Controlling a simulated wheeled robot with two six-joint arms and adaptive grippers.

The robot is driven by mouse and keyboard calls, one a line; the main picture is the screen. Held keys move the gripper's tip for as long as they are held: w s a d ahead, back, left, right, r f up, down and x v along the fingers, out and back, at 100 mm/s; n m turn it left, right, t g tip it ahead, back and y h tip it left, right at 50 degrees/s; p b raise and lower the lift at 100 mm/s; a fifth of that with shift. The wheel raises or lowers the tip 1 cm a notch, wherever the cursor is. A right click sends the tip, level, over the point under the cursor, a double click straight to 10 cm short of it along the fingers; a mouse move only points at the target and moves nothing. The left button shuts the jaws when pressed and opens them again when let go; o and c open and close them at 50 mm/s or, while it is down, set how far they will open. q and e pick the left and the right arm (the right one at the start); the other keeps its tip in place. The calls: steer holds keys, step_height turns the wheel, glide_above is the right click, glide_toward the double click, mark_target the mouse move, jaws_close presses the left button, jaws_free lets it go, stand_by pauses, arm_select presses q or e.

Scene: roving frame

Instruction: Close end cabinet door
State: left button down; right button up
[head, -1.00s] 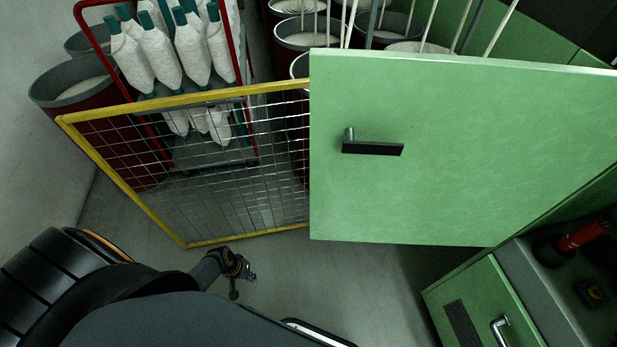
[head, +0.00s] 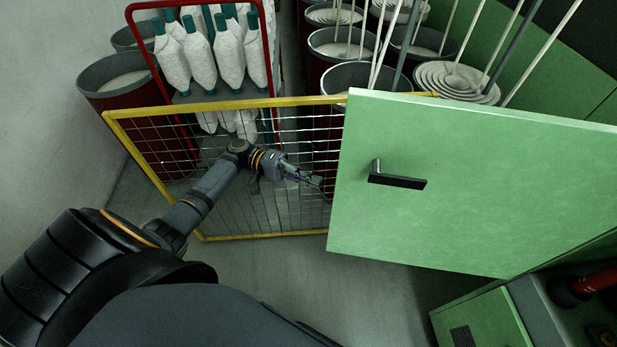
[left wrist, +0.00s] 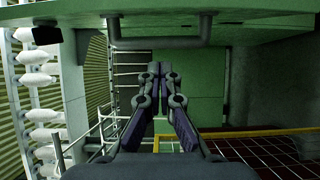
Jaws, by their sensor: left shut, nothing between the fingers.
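The green cabinet door (head: 470,190) stands swung open across the right half of the head view, with a dark lever handle (head: 397,181) on its face near the left edge. My left gripper (head: 318,181) is shut and empty, just left of the door's free edge in that view; I cannot tell whether it touches the door. In the left wrist view the shut fingertips (left wrist: 160,68) point forward, below a green panel edge (left wrist: 230,17) along the top. My right gripper is not in view.
A yellow-framed wire mesh barrier (head: 150,112) stands behind my left arm. Behind it are a red-framed rack (head: 268,60) of white bobbins and several dark red cans (head: 340,45). Lower green cabinets (head: 485,325) are at bottom right. Grey floor (head: 330,275) is clear at the bottom middle.

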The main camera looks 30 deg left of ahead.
arm_select(q)
steer(key=s+d+p, duration=0.3)
steer(key=d+p, duration=0.1)
steer(key=d, duration=0.3)
steer(key=shift+s+d, duration=0.15)
steer(key=shift+d, duration=0.1)
